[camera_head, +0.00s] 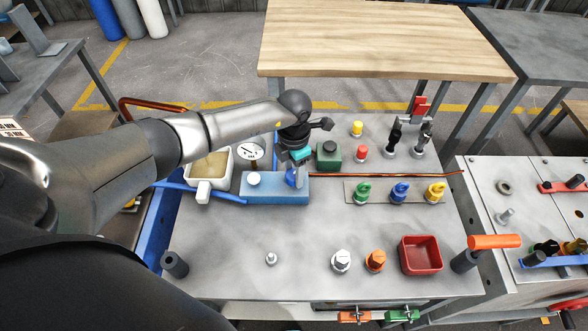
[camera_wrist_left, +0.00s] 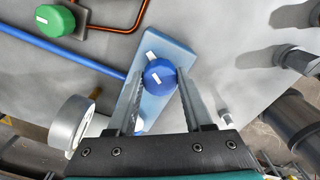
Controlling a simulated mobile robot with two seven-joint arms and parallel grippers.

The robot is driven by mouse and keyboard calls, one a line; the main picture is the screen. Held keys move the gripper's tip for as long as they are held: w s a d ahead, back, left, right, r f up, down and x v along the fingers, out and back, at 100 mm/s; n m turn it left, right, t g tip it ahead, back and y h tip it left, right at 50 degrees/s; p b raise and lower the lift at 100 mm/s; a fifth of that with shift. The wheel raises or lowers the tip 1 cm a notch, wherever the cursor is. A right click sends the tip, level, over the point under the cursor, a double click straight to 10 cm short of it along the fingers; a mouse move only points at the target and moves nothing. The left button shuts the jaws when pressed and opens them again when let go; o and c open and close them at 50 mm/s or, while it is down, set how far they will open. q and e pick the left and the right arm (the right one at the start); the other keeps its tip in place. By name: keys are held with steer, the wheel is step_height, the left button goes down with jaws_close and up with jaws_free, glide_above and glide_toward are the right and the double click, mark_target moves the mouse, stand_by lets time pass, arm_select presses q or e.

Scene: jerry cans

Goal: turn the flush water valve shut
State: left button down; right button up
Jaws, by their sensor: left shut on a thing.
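The blue round valve knob (camera_head: 292,178) stands near the right end of a light blue block (camera_head: 262,190), left of the middle of the metal bench. A blue pipe (camera_head: 212,192) runs into the block from the left. My left gripper (camera_head: 296,167) reaches down over the knob and partly hides it. In the left wrist view the blue knob (camera_wrist_left: 160,76) sits between the two fingers of the left gripper (camera_wrist_left: 162,82), which is shut on it. A white mark shows on the knob and another white mark on the block beside it. My right gripper is not in view.
A dial gauge (camera_head: 250,151) and a cream container (camera_head: 207,170) stand left of the gripper. Green, blue and yellow valves stand further right. The bench front left is mostly clear.

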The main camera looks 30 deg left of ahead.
mark_target(293, 174)
arm_select(q)
steer(key=n+p, duration=0.2)
steer(key=n, duration=0.4)
steer(key=shift+n, duration=0.3)
stand_by(0.4)
steer(key=shift+c, duration=1.5)
jaws_free()
step_height(293, 174, up, 15)
steer(key=p, duration=0.1)
steer(key=shift+r+p, duration=0.2)
steer(key=shift+p, duration=0.15)
steer(key=shift+f, duration=0.1)
